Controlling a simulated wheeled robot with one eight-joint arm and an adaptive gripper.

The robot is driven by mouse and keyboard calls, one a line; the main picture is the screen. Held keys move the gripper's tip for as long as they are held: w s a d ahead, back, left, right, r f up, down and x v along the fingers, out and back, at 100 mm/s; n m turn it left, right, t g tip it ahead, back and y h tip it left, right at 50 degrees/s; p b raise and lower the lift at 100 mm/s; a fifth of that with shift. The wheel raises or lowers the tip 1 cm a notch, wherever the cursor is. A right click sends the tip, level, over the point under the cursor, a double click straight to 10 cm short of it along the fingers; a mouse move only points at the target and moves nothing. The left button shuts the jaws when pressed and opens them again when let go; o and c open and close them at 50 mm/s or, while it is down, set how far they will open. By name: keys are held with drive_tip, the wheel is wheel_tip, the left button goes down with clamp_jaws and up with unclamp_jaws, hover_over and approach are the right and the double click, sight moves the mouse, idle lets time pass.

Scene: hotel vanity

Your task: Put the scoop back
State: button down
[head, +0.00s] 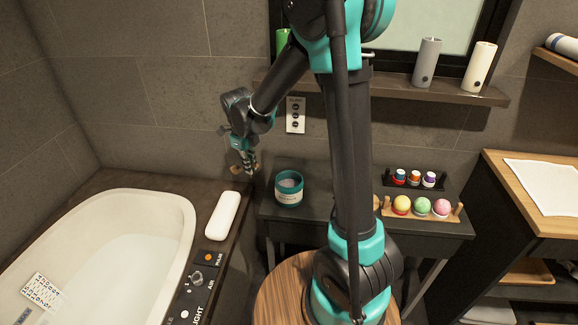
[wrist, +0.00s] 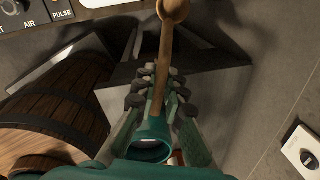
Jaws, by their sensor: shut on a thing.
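My gripper (head: 247,163) is shut on a wooden scoop (wrist: 166,55), left of the jar and in front of the back wall. In the wrist view the scoop's handle runs between the fingers (wrist: 160,90), and its round end (wrist: 173,9) points to the top of the picture. In the head view only small tan bits of the scoop (head: 235,170) show beside the fingers. A teal jar (head: 289,191) with an open top and pale contents stands upright on the dark side table. It also shows low in the wrist view (wrist: 152,136), partly hidden by my gripper.
The dark table (head: 300,222) also holds a rack with coloured balls (head: 420,207) and a row of small bottles (head: 414,179). A white bathtub (head: 120,200), white pillow (head: 223,215) and control panel (head: 200,275) lie left. A wooden stool (head: 280,295) stands in front.

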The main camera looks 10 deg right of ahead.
drive_tip(key=w+d, duration=0.1)
drive_tip(key=d, duration=0.4)
drive_tip(key=w+d, duration=0.1)
drive_tip(key=d, duration=0.5)
drive_tip(key=w+d, duration=0.1)
drive_tip(key=d, duration=0.4)
drive_tip(key=shift+w+d, duration=0.15)
drive_tip(key=shift+d, duration=0.05)
drive_tip(key=shift+d+f, duration=0.25)
drive_tip(key=shift+f, duration=1.5)
drive_tip(key=c, duration=1.6)
unclamp_jaws()
wheel_tip(320, 180, up, 8)
drive_tip(key=shift+s+a+f, duration=0.25)
drive_tip(key=shift+s+a, duration=0.05)
